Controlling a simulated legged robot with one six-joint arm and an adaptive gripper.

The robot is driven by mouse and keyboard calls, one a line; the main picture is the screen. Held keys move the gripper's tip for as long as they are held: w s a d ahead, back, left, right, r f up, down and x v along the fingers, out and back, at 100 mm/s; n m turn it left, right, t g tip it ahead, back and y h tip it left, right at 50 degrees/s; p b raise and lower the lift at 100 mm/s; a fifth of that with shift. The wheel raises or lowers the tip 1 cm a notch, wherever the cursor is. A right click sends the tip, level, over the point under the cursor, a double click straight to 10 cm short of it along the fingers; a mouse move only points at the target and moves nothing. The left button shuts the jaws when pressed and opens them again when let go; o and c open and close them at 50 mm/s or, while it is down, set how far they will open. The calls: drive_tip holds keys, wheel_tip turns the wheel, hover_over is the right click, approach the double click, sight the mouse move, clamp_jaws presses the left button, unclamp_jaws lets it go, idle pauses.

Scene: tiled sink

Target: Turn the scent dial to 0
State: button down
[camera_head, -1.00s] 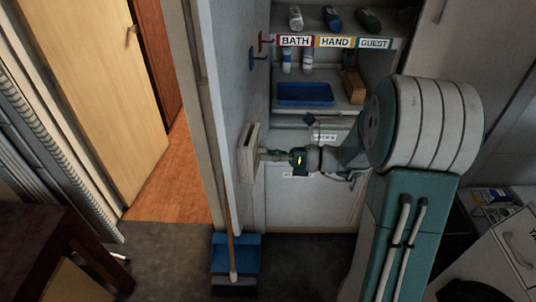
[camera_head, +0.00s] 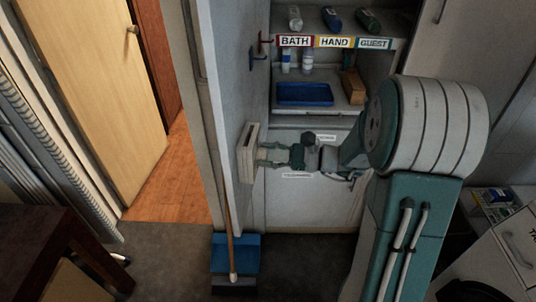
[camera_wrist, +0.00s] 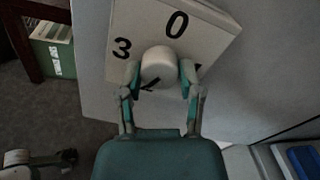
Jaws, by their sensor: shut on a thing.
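The scent dial is a round white knob (camera_wrist: 159,64) on a pale square panel (camera_wrist: 205,35), shown in the wrist view. A black 0 is printed above the knob and a 3 to its left. Other marks below and to the right are partly covered by my fingers and the knob. My gripper (camera_wrist: 159,76) is shut on the knob, one finger on each side. In the head view, the panel (camera_head: 246,151) sticks out from the grey wall, and my gripper (camera_head: 268,155) reaches it from the right. I cannot tell where the knob points.
A blue dustpan (camera_head: 236,252) and a wooden-handled broom (camera_head: 231,245) stand below the panel. Shelves with bottles, a blue tray (camera_head: 304,94) and BATH, HAND, GUEST labels are behind. Two hooks (camera_head: 259,50) are on the wall above the panel.

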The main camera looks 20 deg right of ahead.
drive_tip(key=shift+f+n+t, duration=0.1)
drive_tip(key=shift+n+t, duration=0.4)
drive_tip(key=shift+n, duration=17)
drive_tip(key=shift+c, duration=1.3)
unclamp_jaws()
